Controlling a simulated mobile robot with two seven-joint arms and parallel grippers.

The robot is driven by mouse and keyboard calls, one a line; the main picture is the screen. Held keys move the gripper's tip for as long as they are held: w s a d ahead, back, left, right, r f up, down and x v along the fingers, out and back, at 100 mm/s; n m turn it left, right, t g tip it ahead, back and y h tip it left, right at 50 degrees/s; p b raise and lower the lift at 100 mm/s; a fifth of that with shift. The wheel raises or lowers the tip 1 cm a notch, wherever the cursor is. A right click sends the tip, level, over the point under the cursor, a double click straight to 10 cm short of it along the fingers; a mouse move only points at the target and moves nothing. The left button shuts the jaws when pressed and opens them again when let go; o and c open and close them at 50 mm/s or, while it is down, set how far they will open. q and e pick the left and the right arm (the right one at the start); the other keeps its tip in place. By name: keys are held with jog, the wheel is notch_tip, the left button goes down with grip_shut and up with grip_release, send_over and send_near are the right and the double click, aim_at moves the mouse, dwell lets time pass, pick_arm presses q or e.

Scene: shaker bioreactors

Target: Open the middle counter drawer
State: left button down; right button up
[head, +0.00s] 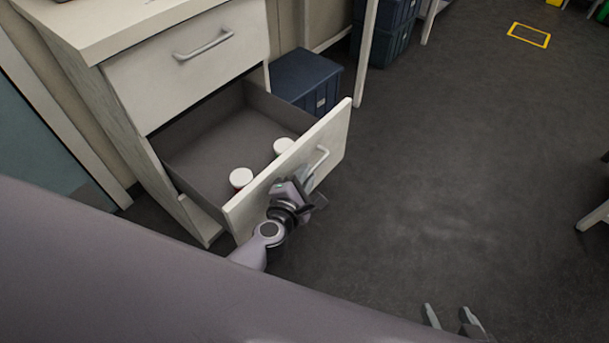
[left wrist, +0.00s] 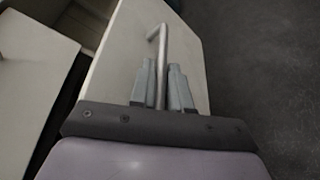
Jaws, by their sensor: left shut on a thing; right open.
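The open drawer (head: 230,140) is pulled well out of the white counter (head: 190,75), below an upper drawer that is shut. Two white-lidded containers (head: 241,178) stand inside it near its front panel. My left gripper (head: 308,180) is at the front panel, shut on the bar handle (head: 321,160). In the left wrist view the metal handle (left wrist: 161,45) runs between the two fingers (left wrist: 161,88). My right gripper (head: 452,318) shows only its fingertips at the bottom edge of the head view, apart and empty over the floor.
The upper drawer (head: 185,75) has its own bar handle and is closed. A dark blue crate (head: 305,78) stands on the floor behind the open drawer. A yellow rectangle (head: 529,35) marks the floor farther back.

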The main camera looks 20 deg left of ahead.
pick_arm(q)
jog(key=shift+f, duration=0.1)
jog(key=c, duration=1.4)
grip_release()
jog(key=shift+c, duration=0.2)
notch_tip(320, 180, up, 10)
jog(key=p, duration=0.8)
jog(key=shift+p, duration=0.35)
notch_tip(320, 180, up, 10)
jog(key=p, duration=0.8)
jog(key=shift+p, duration=0.35)
